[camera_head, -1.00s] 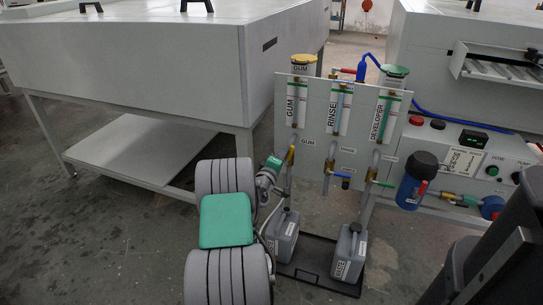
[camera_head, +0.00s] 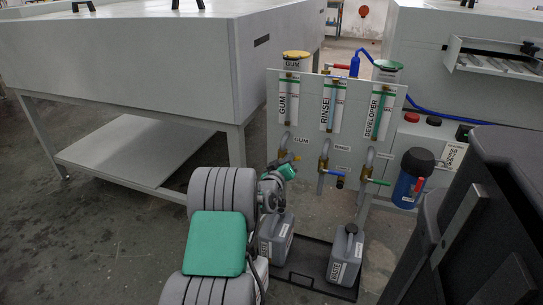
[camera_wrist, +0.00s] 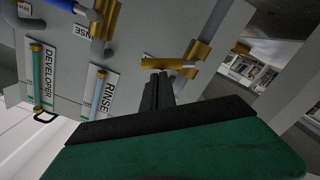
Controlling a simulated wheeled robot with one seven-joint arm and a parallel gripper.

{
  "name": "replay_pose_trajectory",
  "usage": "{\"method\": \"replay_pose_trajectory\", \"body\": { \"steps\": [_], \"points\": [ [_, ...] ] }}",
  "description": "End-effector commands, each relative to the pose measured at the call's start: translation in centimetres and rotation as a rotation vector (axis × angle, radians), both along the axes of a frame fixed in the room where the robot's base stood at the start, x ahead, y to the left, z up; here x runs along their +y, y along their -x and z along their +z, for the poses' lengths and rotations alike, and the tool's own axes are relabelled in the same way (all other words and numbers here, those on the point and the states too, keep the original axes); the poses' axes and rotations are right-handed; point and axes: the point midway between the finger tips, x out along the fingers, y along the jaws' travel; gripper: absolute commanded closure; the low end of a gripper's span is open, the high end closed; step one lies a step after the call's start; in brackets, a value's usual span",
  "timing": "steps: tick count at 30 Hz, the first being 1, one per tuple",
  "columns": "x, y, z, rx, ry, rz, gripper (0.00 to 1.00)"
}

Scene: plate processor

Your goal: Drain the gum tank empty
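The gum tank's yellow lid (camera_head: 297,56) shows at the top left of the white panel, above its GUM sight tube (camera_head: 289,100). The liquid level is too small to read. The gum valve's yellow lever (camera_head: 288,159) lies crosswise to its pipe; it also shows in the wrist view (camera_wrist: 165,63). My gripper (camera_wrist: 160,78) has its dark fingers together, with the tips just at the lever; I cannot tell whether they touch. In the head view my wrist hides much of the pipe below the valve. A grey jug (camera_head: 277,240) stands below, partly behind my arm.
Rinse valve (camera_head: 325,168) and developer valve (camera_head: 372,180) sit right of the gum valve. A second grey jug (camera_head: 344,256) stands on the black floor tray (camera_head: 305,275). A blue filter (camera_head: 408,185) hangs at the right.

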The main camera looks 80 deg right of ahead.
Motion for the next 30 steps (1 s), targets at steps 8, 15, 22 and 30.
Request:
{"method": "replay_pose_trajectory", "body": {
  "steps": [8, 15, 22, 30],
  "points": [
    [0.1, 1.0, -1.3, 0.003, -0.001, -0.002, 1.0],
    [0.1, 1.3, -2.0, 0.003, -0.002, -0.001, 1.0],
    [0.2, 1.5, -2.3, 0.004, -0.003, -0.002, 1.0],
    [0.2, 1.6, -2.5, 0.004, -0.006, -0.003, 1.0]
  ]
}}
